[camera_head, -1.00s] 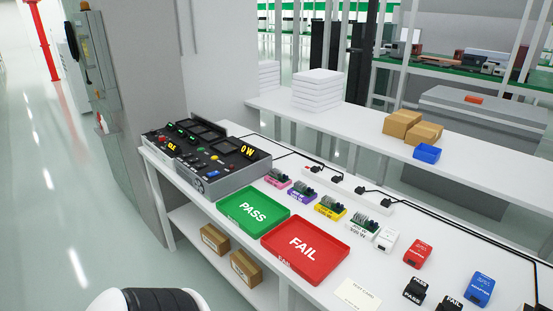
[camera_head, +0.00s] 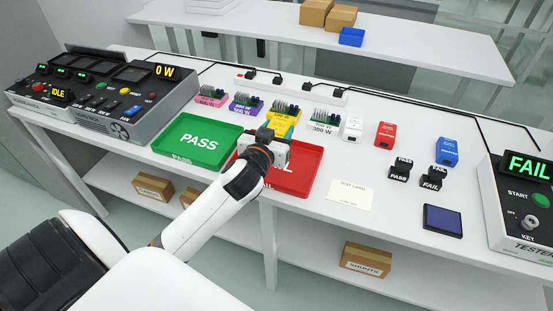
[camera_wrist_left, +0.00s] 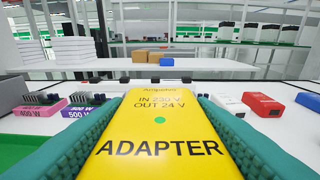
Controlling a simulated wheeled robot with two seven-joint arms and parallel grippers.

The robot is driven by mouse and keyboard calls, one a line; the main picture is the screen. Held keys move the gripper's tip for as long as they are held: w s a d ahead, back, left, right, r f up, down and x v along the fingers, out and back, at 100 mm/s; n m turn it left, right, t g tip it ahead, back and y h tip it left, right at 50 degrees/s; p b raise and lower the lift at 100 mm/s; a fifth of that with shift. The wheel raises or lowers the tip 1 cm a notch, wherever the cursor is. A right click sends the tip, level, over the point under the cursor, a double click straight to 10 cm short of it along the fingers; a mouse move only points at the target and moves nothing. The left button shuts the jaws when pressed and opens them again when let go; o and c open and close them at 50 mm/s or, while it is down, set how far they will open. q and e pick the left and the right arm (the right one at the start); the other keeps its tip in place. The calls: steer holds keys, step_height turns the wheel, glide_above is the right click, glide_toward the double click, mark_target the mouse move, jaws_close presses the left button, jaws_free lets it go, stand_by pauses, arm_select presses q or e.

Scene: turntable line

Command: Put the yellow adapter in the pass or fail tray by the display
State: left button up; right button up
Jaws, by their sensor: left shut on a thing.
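My left gripper (camera_head: 277,133) is shut on the yellow adapter (camera_wrist_left: 158,125). The tester display (camera_head: 528,164) at the right reads FAIL. My right gripper is out of view.
Several load boards, among them a purple one (camera_head: 246,104), stand behind the trays. A console (camera_head: 110,100) is at the left. White (camera_head: 353,127), red (camera_head: 385,135) and blue (camera_head: 447,151) adapters, black PASS and FAIL stamps (camera_head: 400,169) and a test card (camera_head: 350,194) lie to the right.

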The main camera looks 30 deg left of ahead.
arm_select(q)
step_height(320, 180, down, 4)
steer(key=shift+a+r, duration=0.1)
steer(key=shift+r, duration=0.15)
step_height(320, 180, down, 3)
steer(key=shift+s+f+b, duration=0.1)
steer(key=shift+b, duration=0.45)
steer(key=shift+f, duration=0.25)
steer(key=shift+f+b, duration=0.4)
steer(key=shift+f, duration=0.15)
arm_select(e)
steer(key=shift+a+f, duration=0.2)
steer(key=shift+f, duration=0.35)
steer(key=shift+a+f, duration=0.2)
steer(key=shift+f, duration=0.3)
arm_select(q)
steer(key=o, duration=1.2)
steer(key=shift+f, duration=0.15)
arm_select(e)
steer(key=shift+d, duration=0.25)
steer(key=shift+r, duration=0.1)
